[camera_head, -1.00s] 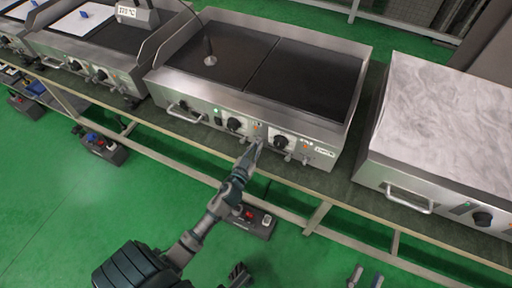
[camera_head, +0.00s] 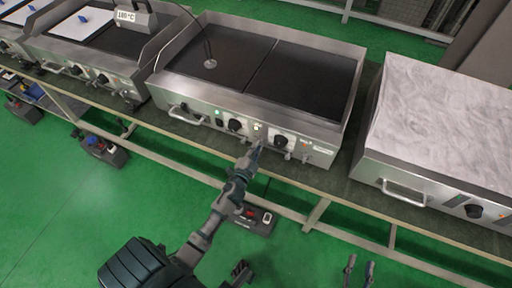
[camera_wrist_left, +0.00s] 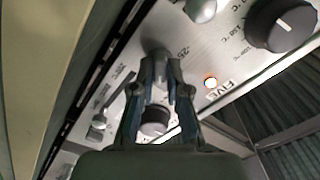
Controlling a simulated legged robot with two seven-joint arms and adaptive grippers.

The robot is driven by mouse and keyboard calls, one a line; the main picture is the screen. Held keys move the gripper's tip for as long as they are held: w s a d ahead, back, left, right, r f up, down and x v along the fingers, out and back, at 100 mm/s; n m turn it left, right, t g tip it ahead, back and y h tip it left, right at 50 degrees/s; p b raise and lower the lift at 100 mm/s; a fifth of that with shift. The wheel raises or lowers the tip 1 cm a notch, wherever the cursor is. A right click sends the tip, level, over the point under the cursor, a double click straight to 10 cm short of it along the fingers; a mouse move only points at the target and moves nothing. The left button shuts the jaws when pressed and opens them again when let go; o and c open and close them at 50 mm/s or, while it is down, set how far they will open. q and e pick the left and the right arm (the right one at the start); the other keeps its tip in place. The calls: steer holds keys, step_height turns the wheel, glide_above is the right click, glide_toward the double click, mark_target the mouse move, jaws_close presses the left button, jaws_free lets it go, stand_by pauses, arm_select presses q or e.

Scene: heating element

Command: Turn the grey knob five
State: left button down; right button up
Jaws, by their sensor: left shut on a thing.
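The griddle's steel front panel (camera_head: 205,113) carries black dials and small grey knobs. My left gripper (camera_head: 257,146) is at the middle of this panel. In the left wrist view, my left gripper (camera_wrist_left: 160,85) is shut on a grey knob (camera_wrist_left: 157,52), with a finger on each side; the fingers hide part of it. The label FIVE (camera_wrist_left: 220,90) and a lit orange lamp (camera_wrist_left: 211,82) are to its right. Another grey knob (camera_wrist_left: 201,10) and a large black dial (camera_wrist_left: 282,24) are above right. My right gripper (camera_head: 358,271) is open and empty at the bottom edge.
A probe (camera_head: 210,62) stands on the griddle's dark plate (camera_head: 305,80). A display reading about 180 °C (camera_head: 134,17) is at the upper left. A steel-topped unit (camera_head: 440,120) stands at right. A control box (camera_head: 250,219) is below the bench.

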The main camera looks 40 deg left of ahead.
arm_select(q)
steer(key=shift+f+m, duration=0.25)
steer(key=shift+m, duration=0.35)
arm_select(e)
steer(key=shift+f, duration=0.25)
arm_select(q)
steer(key=shift+s+d, duration=0.1)
arm_select(e)
steer(key=shift+f+g, duration=0.1)
steer(key=shift+g, duration=0.2)
arm_select(q)
steer(key=c, duration=1.2)
jaws_free()
steer(key=shift+o, duration=0.2)
steer(key=shift+r, duration=0.1)
steer(key=v, duration=1.1)
steer(key=shift+s, duration=0.4)
